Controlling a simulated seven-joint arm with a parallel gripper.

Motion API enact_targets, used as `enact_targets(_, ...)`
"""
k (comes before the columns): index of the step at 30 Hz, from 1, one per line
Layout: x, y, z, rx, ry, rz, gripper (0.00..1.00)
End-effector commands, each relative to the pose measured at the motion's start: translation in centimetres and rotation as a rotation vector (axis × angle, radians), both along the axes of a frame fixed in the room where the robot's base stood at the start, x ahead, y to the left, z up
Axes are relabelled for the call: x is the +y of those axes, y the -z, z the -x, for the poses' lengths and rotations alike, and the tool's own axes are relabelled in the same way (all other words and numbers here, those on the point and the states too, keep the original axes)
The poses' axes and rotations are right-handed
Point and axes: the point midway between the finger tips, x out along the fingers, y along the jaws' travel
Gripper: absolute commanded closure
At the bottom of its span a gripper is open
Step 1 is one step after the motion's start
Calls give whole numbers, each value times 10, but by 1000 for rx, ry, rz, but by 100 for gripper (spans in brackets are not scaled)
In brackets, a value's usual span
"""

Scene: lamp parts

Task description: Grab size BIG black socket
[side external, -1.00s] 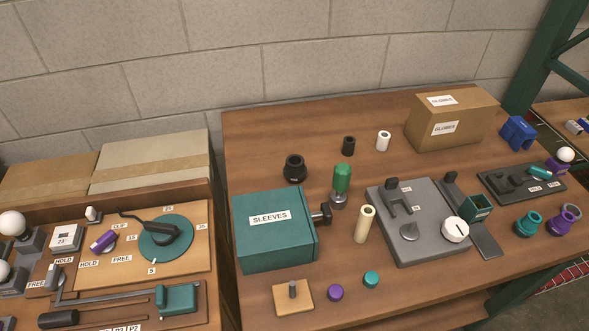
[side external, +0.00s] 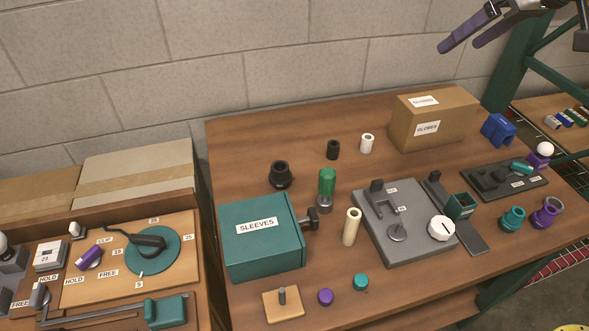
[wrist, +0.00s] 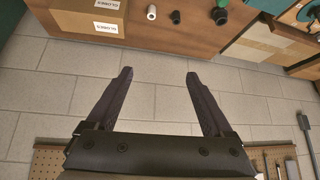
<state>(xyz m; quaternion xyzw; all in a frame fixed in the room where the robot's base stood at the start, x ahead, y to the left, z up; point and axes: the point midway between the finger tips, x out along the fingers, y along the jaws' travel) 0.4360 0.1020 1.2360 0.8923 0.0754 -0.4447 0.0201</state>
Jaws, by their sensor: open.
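A big black socket (side external: 280,175) stands on the wooden table behind the teal SLEEVES box, wider at its base than at its top. A smaller black cylinder (side external: 333,149) stands to its right, farther back. My gripper (side external: 459,40) is at the upper right of the side view, high and far from the socket. In the wrist view my gripper (wrist: 158,75) is open and empty, its fingers over the wall.
A white cylinder (side external: 367,143) and the GLOBES carton (side external: 433,118) stand right of the sockets. The SLEEVES box (side external: 262,240), a green-handled tool (side external: 327,183) and a cream tube (side external: 352,227) stand in front. The table's back left (side external: 240,140) is clear.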

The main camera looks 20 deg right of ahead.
Motion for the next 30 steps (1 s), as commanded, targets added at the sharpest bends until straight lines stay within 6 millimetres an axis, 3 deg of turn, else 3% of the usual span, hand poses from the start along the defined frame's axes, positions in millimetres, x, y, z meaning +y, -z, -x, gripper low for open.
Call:
enact_targets(1,18,8,-20,12,-24,2,14)
enact_targets(6,78,40,-74,45,-96,12,14)
enact_targets(12,156,105,-114,101,-191,39,14)
enact_targets(16,199,155,-122,150,-247,64,14)
enact_targets(21,230,208,-113,218,-295,98,14)
enact_targets(25,241,225,-108,237,-314,109,14)
enact_targets(30,246,250,-116,239,-314,111,14)
